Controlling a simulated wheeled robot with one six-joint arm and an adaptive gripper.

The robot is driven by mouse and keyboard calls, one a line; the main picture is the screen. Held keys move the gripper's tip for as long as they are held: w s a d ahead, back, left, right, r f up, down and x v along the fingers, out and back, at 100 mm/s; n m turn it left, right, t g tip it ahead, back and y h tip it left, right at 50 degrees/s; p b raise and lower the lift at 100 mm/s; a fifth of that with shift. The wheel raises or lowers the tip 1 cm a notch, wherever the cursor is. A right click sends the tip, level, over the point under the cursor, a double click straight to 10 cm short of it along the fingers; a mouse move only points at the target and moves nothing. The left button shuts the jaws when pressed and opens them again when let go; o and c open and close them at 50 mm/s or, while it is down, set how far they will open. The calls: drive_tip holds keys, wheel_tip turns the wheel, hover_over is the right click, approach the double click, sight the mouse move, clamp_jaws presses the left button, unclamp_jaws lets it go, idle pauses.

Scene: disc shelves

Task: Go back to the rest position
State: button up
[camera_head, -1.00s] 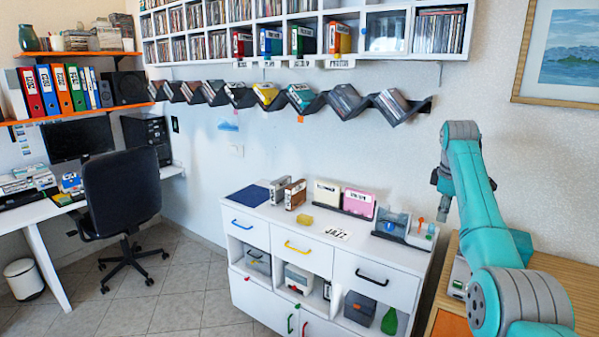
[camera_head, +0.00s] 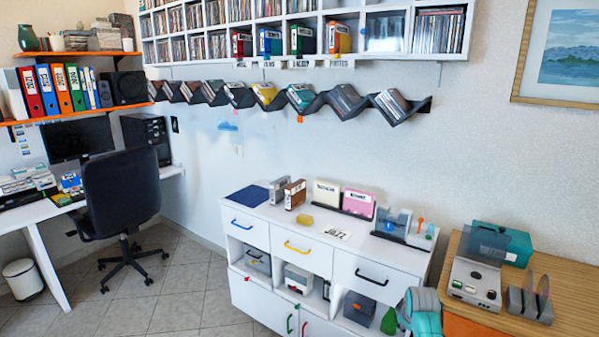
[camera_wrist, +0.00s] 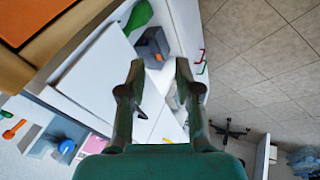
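My arm shows in the head view only as a teal and grey part at the bottom, in front of the right end of the white cabinet (camera_head: 398,258). My gripper is not visible in the head view. In the wrist view my gripper (camera_wrist: 160,64) has its two dark fingers apart with nothing held between them. Beyond the fingers the wrist view shows the white cabinet front (camera_wrist: 95,62), a grey box in an open compartment (camera_wrist: 153,45) and a green object (camera_wrist: 138,16).
A wooden table (camera_head: 575,305) at the right carries a grey player with a raised lid (camera_head: 474,284), a disc rack (camera_head: 530,305) and a teal box (camera_head: 505,240). An office chair (camera_head: 118,185) stands left by the desk. The tiled floor (camera_head: 165,290) between is clear.

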drive_tip(key=s+a+f+m+t, duration=0.1)
drive_tip(key=s+a+f, duration=0.2)
drive_tip(key=s+f, duration=0.4)
drive_tip(key=s+a+f+m+t, duration=0.1)
drive_tip(key=s+a+f, duration=0.2)
drive_tip(key=s+f, duration=0.45)
drive_tip(key=s+a+f+m+t, duration=0.1)
drive_tip(key=s+a, duration=0.1)
drive_tip(key=s, duration=0.8)
drive_tip(key=s+a+f+m+t, duration=0.1)
drive_tip(key=s+a, duration=0.2)
drive_tip(key=s, duration=0.8)
drive_tip(key=s+a+r+m+t+y, duration=0.1)
drive_tip(key=s+r, duration=0.4)
drive_tip(key=s, duration=0.4)
drive_tip(key=s+a+r+m+t, duration=0.15)
drive_tip(key=s+r, duration=0.35)
drive_tip(key=s, duration=0.5)
drive_tip(key=s+r+m+t, duration=0.1)
drive_tip(key=s+r, duration=0.4)
drive_tip(key=r, duration=0.3)
drive_tip(key=s+r+t, duration=0.1)
drive_tip(key=s+r, duration=0.4)
drive_tip(key=r, duration=0.4)
drive_tip(key=shift+s+a+m+y, duration=0.3)
drive_tip(key=shift+s+a+m, duration=0.05)
drive_tip(key=shift+s+a, duration=0.1)
